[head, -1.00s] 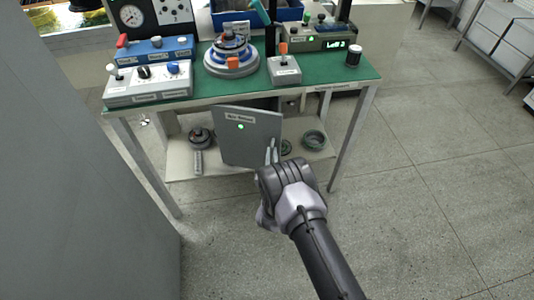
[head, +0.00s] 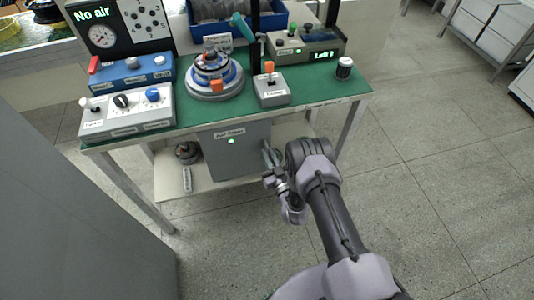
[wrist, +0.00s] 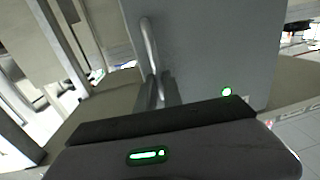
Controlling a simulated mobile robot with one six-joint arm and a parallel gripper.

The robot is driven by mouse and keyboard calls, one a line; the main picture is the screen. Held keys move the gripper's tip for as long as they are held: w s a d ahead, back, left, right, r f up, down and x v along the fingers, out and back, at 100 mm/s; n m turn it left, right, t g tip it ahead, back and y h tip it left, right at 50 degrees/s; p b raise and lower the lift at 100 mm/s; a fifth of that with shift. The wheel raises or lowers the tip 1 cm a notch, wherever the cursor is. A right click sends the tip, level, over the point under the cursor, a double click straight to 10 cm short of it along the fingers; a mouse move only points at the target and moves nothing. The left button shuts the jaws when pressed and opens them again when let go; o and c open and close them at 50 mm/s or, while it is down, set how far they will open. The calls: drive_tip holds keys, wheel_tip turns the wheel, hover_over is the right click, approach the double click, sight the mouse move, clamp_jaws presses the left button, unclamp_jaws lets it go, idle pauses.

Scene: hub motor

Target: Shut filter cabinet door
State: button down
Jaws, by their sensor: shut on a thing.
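The grey filter cabinet door (head: 232,150) hangs under the green bench top. It has a label and a lit green light near its top. Its upright bar handle (wrist: 149,40) is at the door's edge and also shows in the head view (head: 268,153). My gripper (head: 272,160) is shut on the handle, reaching in from the front right. In the wrist view my gripper's fingers (wrist: 161,92) meet at the lower part of the handle. The door face (wrist: 215,50) fills the middle there. The cabinet's inside is hidden behind the door.
The bench top (head: 320,88) carries control boxes, a hub motor (head: 215,75) and a dark display reading "No air" (head: 92,14). A lower shelf (head: 205,184) holds a dark round part (head: 187,152). Bench legs (head: 352,127) stand close to my arm.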

drive_tip(key=c, duration=1.5)
unclamp_jaws()
drive_tip(key=shift+w+d, duration=0.15)
drive_tip(key=shift+w, duration=0.05)
drive_tip(key=shift+s, duration=0.15)
drive_tip(key=p+v, duration=0.8)
drive_tip(key=v, duration=0.9)
drive_tip(key=shift+s+r, duration=0.1)
drive_tip(key=shift+s, duration=0.05)
